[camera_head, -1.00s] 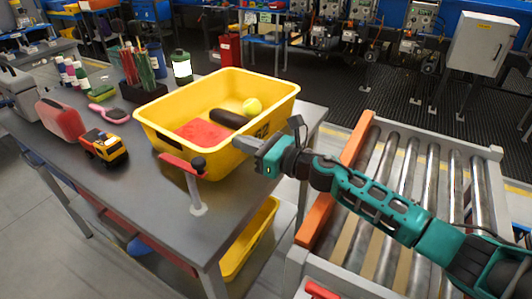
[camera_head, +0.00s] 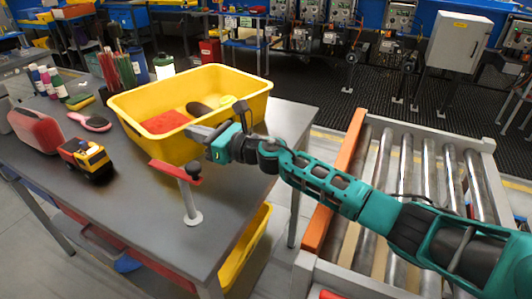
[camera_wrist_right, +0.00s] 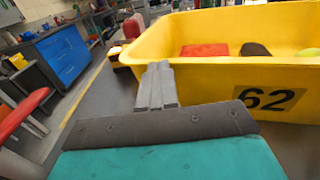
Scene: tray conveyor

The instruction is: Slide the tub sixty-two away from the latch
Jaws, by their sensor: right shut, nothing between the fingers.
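The yellow tub (camera_head: 250,92) stands on the grey table, with a red flat thing, a dark oblong thing and a yellow-green ball inside. In the right wrist view the tub (camera_wrist_right: 215,75) shows 62 on its near wall. The latch (camera_head: 186,190), a red bar on a short post, stands on the table in front of the tub, with a gap between them. My right gripper (camera_head: 198,131) is shut and empty at the tub's near wall. In the wrist view its fingertips (camera_wrist_right: 157,66) overlap that wall; I cannot tell if they touch. My left gripper is not in view.
A toy truck (camera_head: 87,158), a red case (camera_head: 35,130) and a pink brush (camera_head: 91,121) lie left of the tub. A pen holder and bottles stand behind. A roller conveyor (camera_head: 400,185) with an orange side rail is at the right. The table's right end is bare.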

